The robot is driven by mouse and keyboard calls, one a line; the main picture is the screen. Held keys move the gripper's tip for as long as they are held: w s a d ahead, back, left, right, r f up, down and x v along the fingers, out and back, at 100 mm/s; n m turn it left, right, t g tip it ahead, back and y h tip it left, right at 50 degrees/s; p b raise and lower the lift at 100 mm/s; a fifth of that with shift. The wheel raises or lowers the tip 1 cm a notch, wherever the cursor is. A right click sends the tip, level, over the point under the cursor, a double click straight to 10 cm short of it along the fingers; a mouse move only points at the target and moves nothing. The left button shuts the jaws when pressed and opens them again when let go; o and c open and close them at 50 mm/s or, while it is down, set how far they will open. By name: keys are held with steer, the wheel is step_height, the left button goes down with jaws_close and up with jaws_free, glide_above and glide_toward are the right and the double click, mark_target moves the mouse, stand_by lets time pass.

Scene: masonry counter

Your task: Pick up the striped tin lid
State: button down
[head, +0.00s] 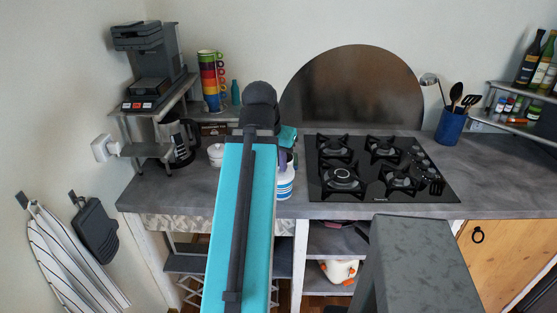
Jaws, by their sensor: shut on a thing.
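A white tin with blue stripes (286,182) stands at the front edge of the grey counter, just right of my teal arm. My arm covers its left part. My gripper (289,158) is right at the top of this tin, mostly hidden behind my own wrist. It is shut on the striped tin's lid, of which little or nothing can be made out. I cannot tell whether the lid is still touching the tin.
A white lidded pot (215,155) and a glass coffee pot (181,143) stand left of my arm. A black gas hob (378,167) lies close to the right. Stacked coloured mugs (210,80) and a teal bottle (235,92) stand behind.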

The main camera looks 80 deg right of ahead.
steer(key=shift+a+r, duration=0.1)
steer(key=shift+a, duration=0.15)
stand_by(0.6)
